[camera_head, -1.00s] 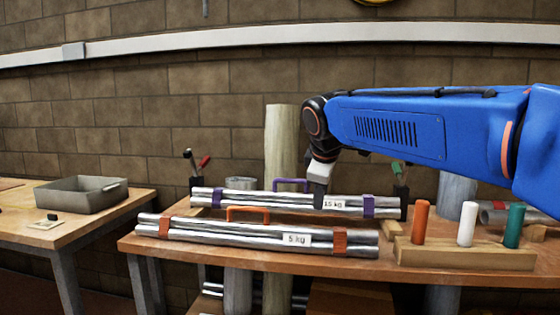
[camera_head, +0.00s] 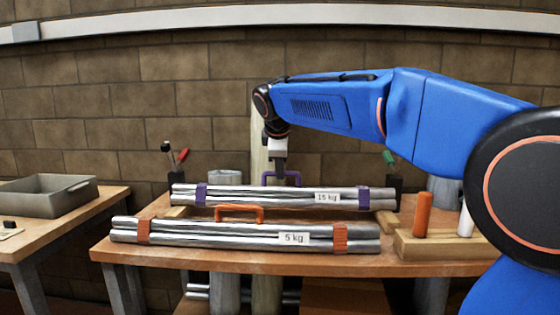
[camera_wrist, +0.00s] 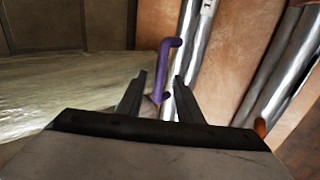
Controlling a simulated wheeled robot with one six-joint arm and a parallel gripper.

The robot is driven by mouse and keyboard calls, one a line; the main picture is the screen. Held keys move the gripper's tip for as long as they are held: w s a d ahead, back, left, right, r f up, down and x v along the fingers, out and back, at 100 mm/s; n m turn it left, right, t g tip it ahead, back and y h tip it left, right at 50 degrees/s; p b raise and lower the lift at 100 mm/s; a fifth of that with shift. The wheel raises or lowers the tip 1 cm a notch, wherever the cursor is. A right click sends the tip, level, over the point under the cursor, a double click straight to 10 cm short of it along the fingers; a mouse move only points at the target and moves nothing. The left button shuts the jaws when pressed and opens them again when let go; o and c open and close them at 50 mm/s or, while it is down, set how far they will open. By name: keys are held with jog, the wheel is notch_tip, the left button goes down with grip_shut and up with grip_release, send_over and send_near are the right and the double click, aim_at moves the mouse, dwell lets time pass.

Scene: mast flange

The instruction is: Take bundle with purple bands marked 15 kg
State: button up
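The bundle with purple bands (camera_head: 245,197) is a set of metal bars with a "15 kg" label and a purple handle (camera_head: 268,180) on top. It lies along the back of the workbench. My gripper (camera_head: 280,180) is above the middle of this bundle, at the handle. In the wrist view the purple handle (camera_wrist: 166,62) runs up from between the open fingers of my gripper (camera_wrist: 161,85). I cannot tell whether the fingers touch it. The bundle with orange bands (camera_head: 200,232), marked "5 kg", lies in front and has an orange handle.
A wooden block (camera_head: 450,245) with an orange peg (camera_head: 422,214) and a white peg stands at the bench's right. A grey tray (camera_head: 45,197) sits on the left table. A pale post rises behind the bundles. Clamps stand near both bundle ends.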

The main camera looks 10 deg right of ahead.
jog(key=shift+x, duration=2.3)
jog(key=shift+f, duration=0.15)
grip_shut()
jog(key=shift+r, duration=3.65)
jog(key=shift+r, duration=0.15)
